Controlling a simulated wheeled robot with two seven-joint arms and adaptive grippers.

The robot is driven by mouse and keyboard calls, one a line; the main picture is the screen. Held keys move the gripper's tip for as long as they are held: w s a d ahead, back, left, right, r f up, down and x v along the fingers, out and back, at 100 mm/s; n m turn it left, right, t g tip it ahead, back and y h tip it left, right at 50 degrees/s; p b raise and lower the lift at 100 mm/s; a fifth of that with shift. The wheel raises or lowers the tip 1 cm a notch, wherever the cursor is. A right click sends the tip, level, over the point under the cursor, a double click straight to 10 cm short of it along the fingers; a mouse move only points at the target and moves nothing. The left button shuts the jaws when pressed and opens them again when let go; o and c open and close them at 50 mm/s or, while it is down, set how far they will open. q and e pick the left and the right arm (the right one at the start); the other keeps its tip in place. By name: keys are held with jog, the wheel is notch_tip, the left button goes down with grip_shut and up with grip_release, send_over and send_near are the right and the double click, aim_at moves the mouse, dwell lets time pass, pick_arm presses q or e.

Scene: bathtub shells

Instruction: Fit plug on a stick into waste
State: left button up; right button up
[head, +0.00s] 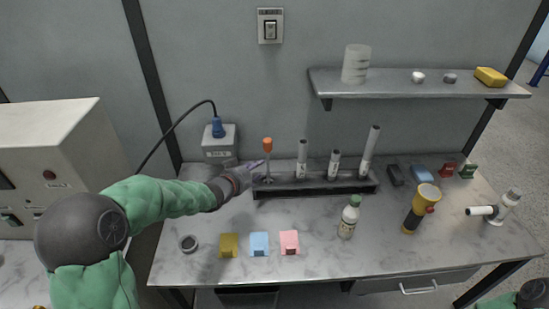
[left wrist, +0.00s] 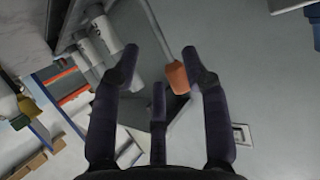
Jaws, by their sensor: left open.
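A stick with an orange end (head: 267,145) stands upright in the left end of a dark rack (head: 315,190) at the back of the bench. In the left wrist view, the orange end (left wrist: 178,78) and its grey stick show near the right-hand finger. My left gripper (head: 256,168) is open and empty, with its fingers close beside the stick; I cannot tell whether they touch it. A small round ring (head: 188,243) lies at the bench's front left; it may be the waste, but I cannot tell. My right gripper is out of view.
Several grey tubes (head: 334,164) stand in the rack. Yellow, blue and pink blocks (head: 289,243) lie in front. A bottle (head: 348,217) and a yellow-black torch (head: 420,208) stand to the right. A shelf (head: 430,88) juts out above. A corded box (head: 219,143) stands behind.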

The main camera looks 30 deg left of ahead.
aim_at(268, 162)
pick_arm(q)
jog(key=b+x, duration=0.1)
jog(key=x, duration=0.2)
jog(key=b+x, duration=0.1)
jog(key=x, duration=0.2)
jog(key=b+x, duration=0.1)
jog(key=x, duration=0.3)
jog(key=shift+s+d+f, duration=0.1)
jog(key=shift+d+f, duration=0.15)
jog(key=shift+d, duration=0.1)
jog(key=shift+c, duration=0.3)
jog(key=shift+r, duration=0.1)
grip_shut()
